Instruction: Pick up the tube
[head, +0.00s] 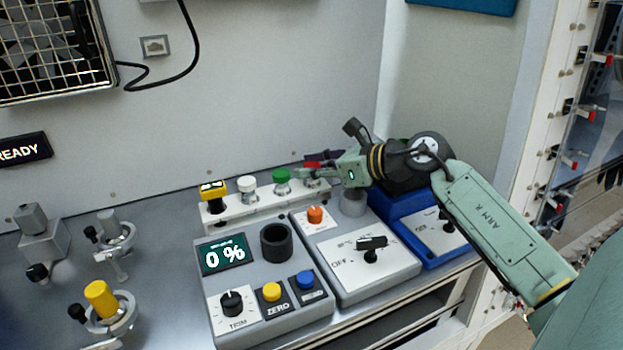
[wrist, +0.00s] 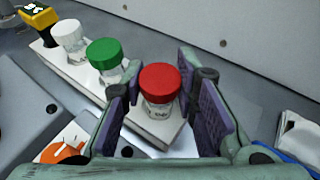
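A red-capped clear tube (wrist: 160,92) stands in the end place of a white rack (head: 262,208). It is upright, and its red cap also shows in the head view (head: 312,165), partly hidden by my gripper. My gripper (head: 310,167) is at the rack's right end. In the wrist view my gripper (wrist: 160,78) is open, one finger on each side of the red-capped tube, with small gaps showing. A green-capped tube (head: 281,181) and a white-capped tube (head: 247,188) stand farther left in the rack.
A yellow block (head: 212,190) is at the rack's left end. A yellow-capped piece (head: 100,298) sits in a ring holder at lower left. In front of the rack are a 0 % display unit (head: 224,255) with a black cup (head: 276,242) and an orange-knobbed unit (head: 315,215). The wall is close behind.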

